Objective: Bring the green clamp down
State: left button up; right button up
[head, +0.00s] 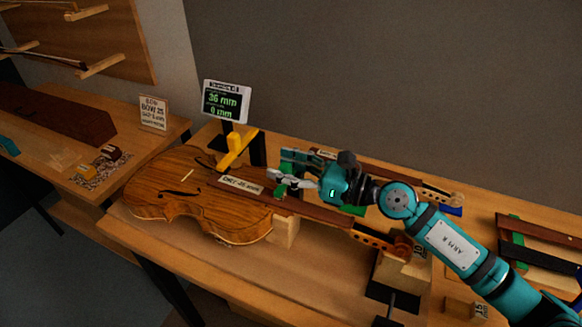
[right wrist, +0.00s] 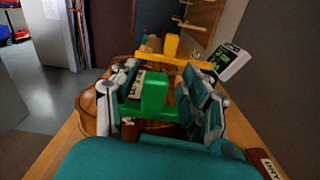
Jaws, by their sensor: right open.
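The green clamp (right wrist: 154,92) stands between the two spread fingers of my right gripper (right wrist: 162,82) in the right wrist view. In the head view my right gripper (head: 281,180) is over the violin's neck, and mostly hides the clamp; only bits of green show near it. My right gripper is open; I cannot tell whether a finger touches the clamp. The violin (head: 195,207) lies on the bench with its neck toward the right. A yellow clamp (head: 237,150) stands at its far edge. My left gripper is not in view.
A small display (head: 227,102) behind the violin reads 36 mm and 0 mm. A label (head: 241,185) lies on the violin. A wooden block (head: 285,232) is under the neck. A second table (head: 60,160) with a dark case (head: 55,115) stands at left.

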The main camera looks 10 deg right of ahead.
jog(key=v, duration=1.2)
